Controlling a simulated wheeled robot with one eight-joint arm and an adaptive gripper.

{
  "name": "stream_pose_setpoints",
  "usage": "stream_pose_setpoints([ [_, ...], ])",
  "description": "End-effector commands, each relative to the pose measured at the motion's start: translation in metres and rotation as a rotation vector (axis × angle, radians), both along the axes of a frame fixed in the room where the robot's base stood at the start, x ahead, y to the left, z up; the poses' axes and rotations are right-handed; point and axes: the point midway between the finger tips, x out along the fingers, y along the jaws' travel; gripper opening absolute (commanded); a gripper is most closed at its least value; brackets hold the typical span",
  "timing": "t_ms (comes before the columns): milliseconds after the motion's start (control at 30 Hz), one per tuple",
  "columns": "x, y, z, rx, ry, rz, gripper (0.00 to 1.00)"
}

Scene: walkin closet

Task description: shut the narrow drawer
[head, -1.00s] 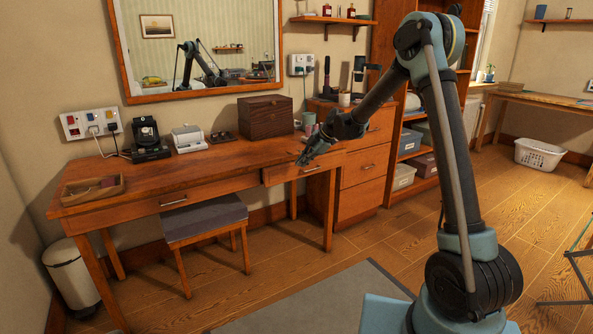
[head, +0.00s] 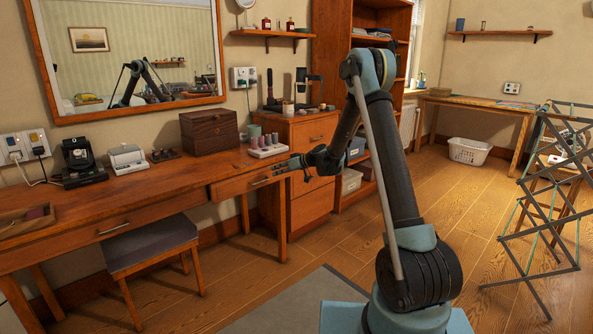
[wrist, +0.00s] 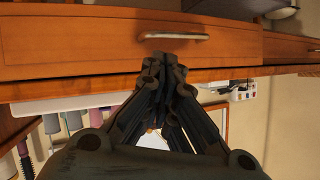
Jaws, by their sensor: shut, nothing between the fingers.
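The narrow drawer (head: 232,188) is at the right end of the wooden desk. Its front stands out a little from the desk edge. In the wrist view its wooden front (wrist: 80,45) spans the top of the picture, with a metal bar handle (wrist: 174,36). My gripper (head: 277,169) is shut and empty, in front of the drawer near its right part. In the wrist view my fingertips (wrist: 164,60) are just below the handle in the picture. I cannot tell whether they touch the front. My gripper hides part of the drawer's right end in the head view.
The desk top holds a tray of bottles (head: 267,148), a wooden box (head: 209,131) and small devices. A stool (head: 152,243) stands under the desk. A chest of drawers (head: 312,170) is just right of the drawer. A drying rack (head: 550,190) stands at right.

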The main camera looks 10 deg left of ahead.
Motion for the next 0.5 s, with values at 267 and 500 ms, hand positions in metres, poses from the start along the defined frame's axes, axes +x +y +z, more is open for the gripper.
stream_pose_setpoints([
  [267, 0.054, -0.087, -0.026, 0.456, 0.476, -0.397, 0.0],
  [500, 0.077, -0.159, -0.041, 0.817, 0.819, -0.586, 0.0],
])
